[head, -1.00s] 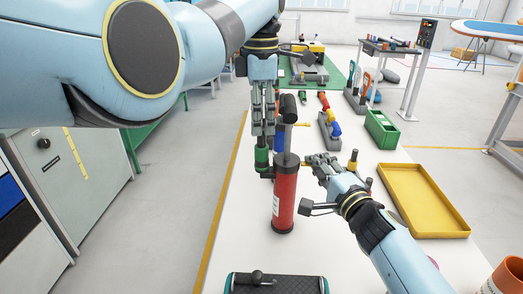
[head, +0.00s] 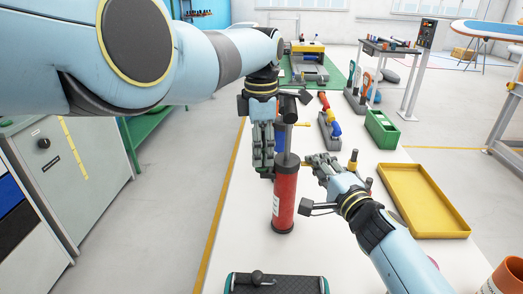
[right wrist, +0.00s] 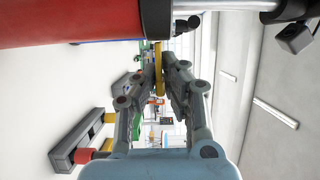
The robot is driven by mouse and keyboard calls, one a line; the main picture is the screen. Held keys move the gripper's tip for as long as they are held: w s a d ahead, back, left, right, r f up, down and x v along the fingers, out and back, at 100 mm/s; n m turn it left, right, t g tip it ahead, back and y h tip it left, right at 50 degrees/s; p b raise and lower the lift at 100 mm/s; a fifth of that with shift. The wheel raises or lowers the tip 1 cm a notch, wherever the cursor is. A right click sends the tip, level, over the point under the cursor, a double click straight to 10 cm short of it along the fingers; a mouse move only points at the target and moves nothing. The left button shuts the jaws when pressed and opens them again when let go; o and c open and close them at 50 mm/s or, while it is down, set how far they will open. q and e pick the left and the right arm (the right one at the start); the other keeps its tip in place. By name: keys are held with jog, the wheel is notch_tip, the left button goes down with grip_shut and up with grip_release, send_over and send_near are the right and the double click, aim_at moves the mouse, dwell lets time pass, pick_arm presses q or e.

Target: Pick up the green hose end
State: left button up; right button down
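The green hose end (head: 258,167) stands on the white table, left of the red pump (head: 285,198); in the head view most of it is hidden behind my left gripper. My left gripper (head: 263,162) points down with its fingers over the hose end. I cannot tell whether they are shut on it or only around it. My right gripper (head: 313,162) is to the right of the pump, above the table. In the right wrist view (right wrist: 162,60) its fingers stand a little apart with nothing held between them, and the red pump body (right wrist: 70,20) crosses the top.
A yellow tray (head: 425,202) and a green box (head: 382,129) stand on the right of the table (head: 330,245). A dark case (head: 275,284) lies at the front edge. An orange cylinder (head: 508,277) is at the front right. A grey cabinet (head: 75,170) is at the left.

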pick_arm(q)
jog(key=c, duration=0.8)
pick_arm(e)
jog(key=shift+s+f, duration=0.1)
jog(key=shift+f, duration=0.2)
pick_arm(q)
jog(key=shift+r, duration=0.1)
jog(key=shift+c, duration=0.2)
notch_tip(320, 180, up, 18)
pick_arm(e)
jog(key=c, duration=1.4)
grip_release()
jog(key=shift+r, duration=0.15)
